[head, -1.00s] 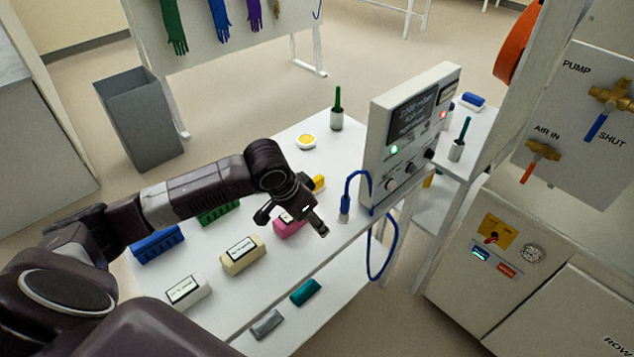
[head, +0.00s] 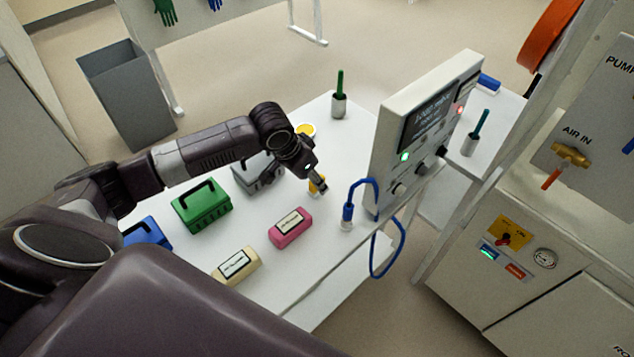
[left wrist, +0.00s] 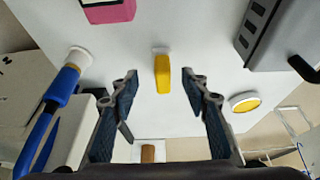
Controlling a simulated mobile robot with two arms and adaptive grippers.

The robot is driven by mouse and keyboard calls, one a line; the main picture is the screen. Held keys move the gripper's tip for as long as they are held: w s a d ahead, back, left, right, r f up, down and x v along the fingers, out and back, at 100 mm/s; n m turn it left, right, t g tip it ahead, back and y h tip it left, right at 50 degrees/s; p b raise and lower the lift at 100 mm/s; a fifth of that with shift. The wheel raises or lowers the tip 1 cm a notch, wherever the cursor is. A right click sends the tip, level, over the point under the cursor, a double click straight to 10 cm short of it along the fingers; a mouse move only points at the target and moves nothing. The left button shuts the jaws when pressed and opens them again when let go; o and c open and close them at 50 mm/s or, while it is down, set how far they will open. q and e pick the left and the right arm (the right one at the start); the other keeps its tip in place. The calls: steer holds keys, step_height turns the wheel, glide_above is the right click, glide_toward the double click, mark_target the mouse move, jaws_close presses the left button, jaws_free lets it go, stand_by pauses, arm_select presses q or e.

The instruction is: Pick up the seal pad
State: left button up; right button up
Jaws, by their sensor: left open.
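A small upright yellow piece (left wrist: 162,78) with a pale foot stands on the white table; I take it as the seal pad, though no label shows. In the head view the yellow piece (head: 314,187) is mostly hidden by my left gripper (head: 319,181). In the left wrist view my left gripper (left wrist: 159,74) is open, with the yellow piece seen between its fingers and not touching either. The gripper appears to be above it. A yellow disc in a white round dish (head: 305,130) lies farther back. My right gripper is not in view.
A pink labelled block (head: 290,228) and a cream one (head: 237,265) lie nearer. Green (head: 202,206), grey (head: 259,172) and blue (head: 148,232) cases stand left. A blue cable (head: 349,205) and a white instrument panel (head: 392,130) are close on the right.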

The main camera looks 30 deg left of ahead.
arm_select(q)
steer(key=x, duration=0.2)
steer(key=shift+w+f+p, duration=0.2)
steer(key=shift+w+p, duration=0.1)
steer(key=shift+w, duration=0.1)
steer(key=shift+w+f, duration=0.3)
steer(key=shift+f, duration=0.4)
steer(key=shift+c, duration=1.4)
steer(key=c, duration=0.5)
jaws_close()
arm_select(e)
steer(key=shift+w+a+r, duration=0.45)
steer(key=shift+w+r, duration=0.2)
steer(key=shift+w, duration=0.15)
arm_select(q)
steer(key=shift+r, duration=0.1)
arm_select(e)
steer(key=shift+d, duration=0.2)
